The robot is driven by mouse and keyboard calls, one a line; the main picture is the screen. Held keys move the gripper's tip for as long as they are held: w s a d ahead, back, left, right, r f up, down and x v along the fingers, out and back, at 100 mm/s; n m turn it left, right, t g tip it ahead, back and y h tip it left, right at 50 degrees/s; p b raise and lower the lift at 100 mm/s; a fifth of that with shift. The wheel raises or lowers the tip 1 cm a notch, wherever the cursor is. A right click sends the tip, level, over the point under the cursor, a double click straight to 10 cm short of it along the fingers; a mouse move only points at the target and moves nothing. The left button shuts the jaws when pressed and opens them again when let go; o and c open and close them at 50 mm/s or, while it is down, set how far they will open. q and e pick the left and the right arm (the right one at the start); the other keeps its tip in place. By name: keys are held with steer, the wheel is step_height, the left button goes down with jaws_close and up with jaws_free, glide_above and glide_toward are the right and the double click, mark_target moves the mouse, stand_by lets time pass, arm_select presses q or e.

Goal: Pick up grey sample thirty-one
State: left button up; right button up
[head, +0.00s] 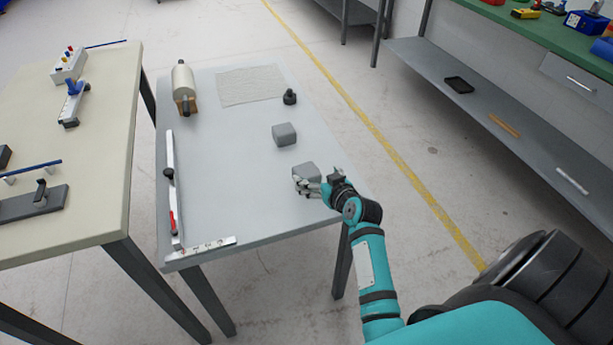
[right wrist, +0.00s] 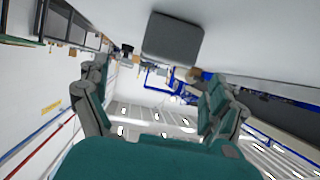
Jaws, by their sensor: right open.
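No number is readable on either, so I cannot tell which is sample thirty-one. My left gripper is out of view.
A cream table (head: 100,150) with instruments stands left. The table's middle is clear.

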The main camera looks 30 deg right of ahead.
mark_target(309, 173)
steer(key=shift+a+x, duration=0.15)
steer(key=shift+x, duration=1.65)
steer(key=shift+a+x, duration=0.15)
steer(key=shift+x, duration=1.6)
steer(key=shift+s+f, duration=0.1)
steer(key=shift+f, duration=0.1)
steer(key=c, duration=0.8)
